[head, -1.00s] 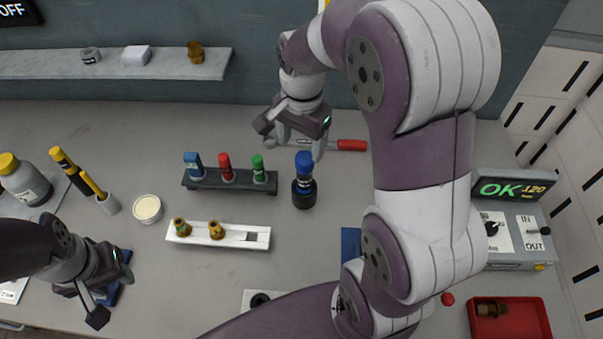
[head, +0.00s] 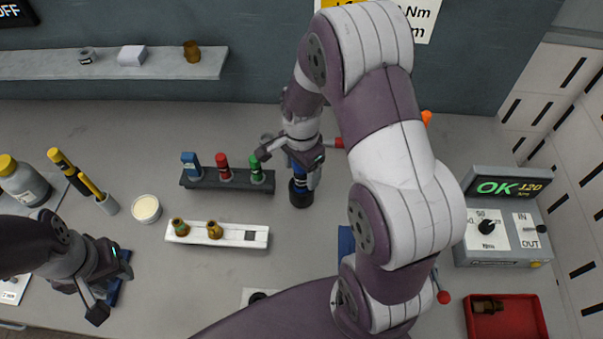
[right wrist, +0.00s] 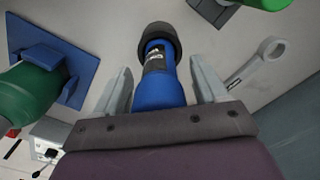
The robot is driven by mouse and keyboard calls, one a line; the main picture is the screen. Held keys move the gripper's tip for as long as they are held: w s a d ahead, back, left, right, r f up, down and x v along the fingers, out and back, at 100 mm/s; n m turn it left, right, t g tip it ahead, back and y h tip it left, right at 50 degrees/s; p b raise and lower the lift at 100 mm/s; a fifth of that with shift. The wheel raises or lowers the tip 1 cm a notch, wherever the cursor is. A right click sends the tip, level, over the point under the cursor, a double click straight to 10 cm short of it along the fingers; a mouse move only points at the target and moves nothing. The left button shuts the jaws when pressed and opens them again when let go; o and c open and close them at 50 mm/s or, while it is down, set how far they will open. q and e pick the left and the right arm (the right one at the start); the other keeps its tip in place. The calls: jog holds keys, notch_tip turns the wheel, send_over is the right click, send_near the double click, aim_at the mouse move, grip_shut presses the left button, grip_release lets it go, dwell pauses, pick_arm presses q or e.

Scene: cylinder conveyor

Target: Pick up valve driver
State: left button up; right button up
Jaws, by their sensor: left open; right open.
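A blue-handled tool (head: 300,170), which I take to be the valve driver, stands upright in a black round holder (head: 301,196) on the bench. My right gripper (head: 304,165) is over it and hides most of it in the head view. In the right wrist view, the blue handle (right wrist: 158,85) lies between the two spread fingers of the right gripper (right wrist: 163,88), with a gap visible at each side. The black holder (right wrist: 158,38) is beyond the fingertips. My left gripper (head: 112,293) is open at the lower left, over a blue item, away from the tool.
A dark rack (head: 226,182) with blue, red and green capped pieces stands left of the tool. A white tray (head: 255,237) with two brass fittings is in front. A wrench (right wrist: 262,62) lies close to the right finger. A red bin (head: 525,318) is at lower right.

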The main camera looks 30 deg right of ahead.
grip_shut()
jog(key=shift+r, duration=0.15)
